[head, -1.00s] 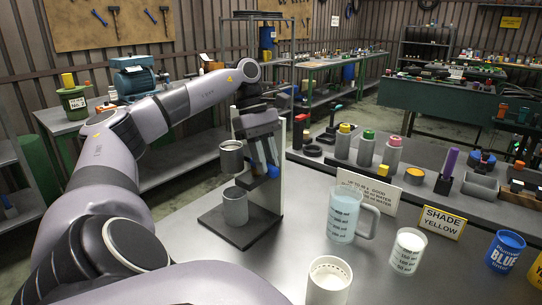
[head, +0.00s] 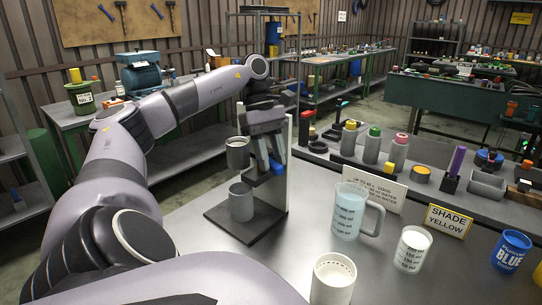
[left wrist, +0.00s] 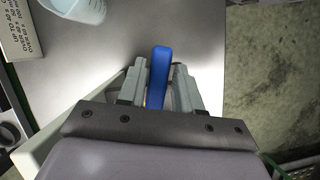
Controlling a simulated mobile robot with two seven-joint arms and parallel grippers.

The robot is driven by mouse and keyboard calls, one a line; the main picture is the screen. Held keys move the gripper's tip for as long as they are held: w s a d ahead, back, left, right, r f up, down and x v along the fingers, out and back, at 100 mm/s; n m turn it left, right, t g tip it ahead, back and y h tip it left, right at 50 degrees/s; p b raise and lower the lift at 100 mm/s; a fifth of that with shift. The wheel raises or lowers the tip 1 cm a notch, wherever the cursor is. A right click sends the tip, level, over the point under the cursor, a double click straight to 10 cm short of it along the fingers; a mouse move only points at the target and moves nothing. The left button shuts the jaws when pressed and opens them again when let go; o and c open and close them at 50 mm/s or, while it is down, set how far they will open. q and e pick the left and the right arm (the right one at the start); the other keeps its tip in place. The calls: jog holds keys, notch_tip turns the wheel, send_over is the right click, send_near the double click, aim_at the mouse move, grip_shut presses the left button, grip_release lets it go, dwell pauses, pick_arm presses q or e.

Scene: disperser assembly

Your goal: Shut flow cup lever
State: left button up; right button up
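The flow cup (head: 237,153) is a grey metal cup held on an upright stand with a dark base (head: 250,228). A grey receiving cup (head: 241,201) stands upright on the base below it. The blue lever (head: 276,166) is at the right of the flow cup. My left gripper (head: 268,155) is at the lever, pointing down. In the left wrist view the blue lever (left wrist: 160,70) lies between the two separated fingers of my left gripper (left wrist: 156,80), with gaps on both sides. The fingers partly hide the lever in the head view. My right gripper is not in view.
A jug of pale blue liquid (head: 349,212), a white-filled beaker (head: 411,249), a white cup (head: 332,280) and a blue paint can (head: 509,251) stand right of the stand. A sign (head: 375,189) stands behind the jug.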

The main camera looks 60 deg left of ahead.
pick_arm(q)
jog(key=shift+r, duration=0.1)
jog(key=p+v, duration=0.2)
jog(key=v, duration=0.3)
jog(key=shift+w+r+p, duration=0.1)
jog(key=shift+r+p, duration=0.1)
jog(key=shift+p, duration=0.15)
jog(key=shift+p+v, duration=0.75)
jog(key=shift+v, duration=0.05)
jog(key=shift+f, duration=0.1)
